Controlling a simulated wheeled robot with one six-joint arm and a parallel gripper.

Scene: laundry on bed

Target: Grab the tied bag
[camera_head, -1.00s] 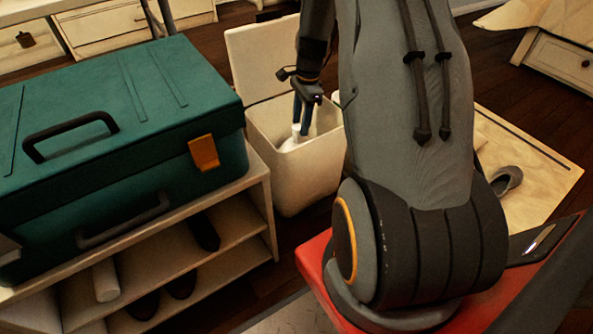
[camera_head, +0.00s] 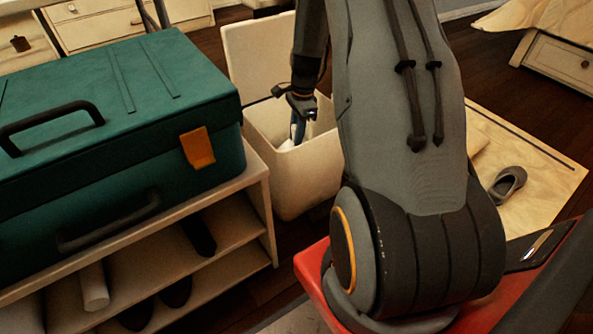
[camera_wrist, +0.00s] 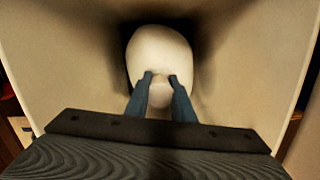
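The tied bag is white and rounded, and it sits down inside the pale bin; it shows in the wrist view (camera_wrist: 160,50). Its small tied top shows between my two blue fingers. My gripper (camera_wrist: 160,78) reaches down into the bin, and its fingers look shut on the tied top from both sides. In the head view, my gripper (camera_head: 298,130) is at the bin's opening, with a bit of the white bag (camera_head: 287,144) below it. Most of the bag is hidden there by the bin wall.
The pale bin (camera_head: 303,183) has its lid (camera_head: 258,58) raised behind the opening. A shelf (camera_head: 258,190) with a green case (camera_head: 110,90) stands to its left. A grey shoe (camera_head: 508,183) lies on a mat at the right. Bin walls surround my gripper closely.

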